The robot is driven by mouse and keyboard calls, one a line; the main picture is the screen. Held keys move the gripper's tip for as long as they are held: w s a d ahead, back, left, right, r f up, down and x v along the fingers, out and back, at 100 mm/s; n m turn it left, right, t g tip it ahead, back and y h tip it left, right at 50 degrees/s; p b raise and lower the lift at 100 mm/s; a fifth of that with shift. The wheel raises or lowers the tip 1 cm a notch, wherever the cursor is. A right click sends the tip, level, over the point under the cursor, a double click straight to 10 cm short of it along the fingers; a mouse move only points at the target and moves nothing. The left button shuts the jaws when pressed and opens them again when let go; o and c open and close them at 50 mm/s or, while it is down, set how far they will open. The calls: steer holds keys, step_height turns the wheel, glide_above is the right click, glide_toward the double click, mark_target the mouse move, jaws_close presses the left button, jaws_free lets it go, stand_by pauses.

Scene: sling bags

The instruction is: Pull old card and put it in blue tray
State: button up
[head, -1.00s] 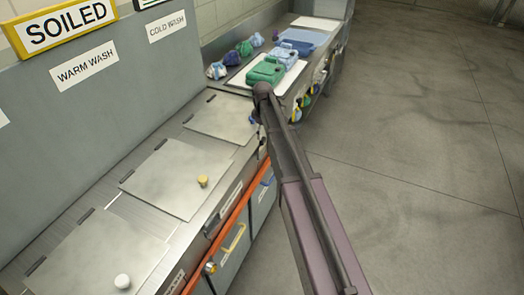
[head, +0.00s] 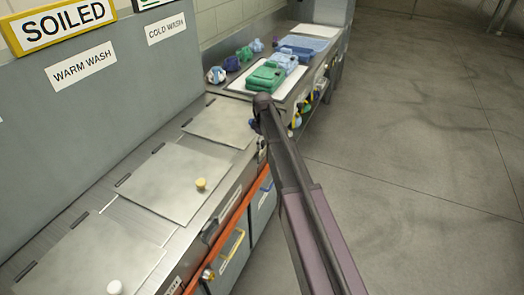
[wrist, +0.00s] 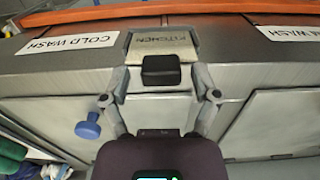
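A beige card (wrist: 178,49) marked KITCHEN, its lettering upside down, sits in a metal holder on the grey front in the wrist view. My gripper (wrist: 160,97) is open, its two fingers spread apart just below the holder. A black block (wrist: 160,70) is centred between the fingers and covers part of the card's lower edge. I cannot tell whether the fingers touch anything. In the head view the arm's far end reaches the counter front, and its fingers and the card are hidden. A flat light blue thing (head: 307,43) at the counter's far end may be the blue tray.
A green bag (head: 265,76) and blue bags lie on a white board, with small blue and green items behind. A blue knob (wrist: 88,127) sticks out at left. An orange rail (wrist: 150,12) runs along the front. The floor at right is clear.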

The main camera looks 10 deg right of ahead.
jaws_close()
steer(key=shift+r, duration=0.25)
steer(key=shift+r+p, duration=0.7)
steer(key=shift+p, duration=0.3)
steer(key=shift+r+p, duration=0.35)
steer(key=shift+r+p, duration=2.1)
steer(key=shift+r, duration=0.3)
steer(key=shift+r+p, duration=1.95)
steer(key=shift+p, duration=0.25)
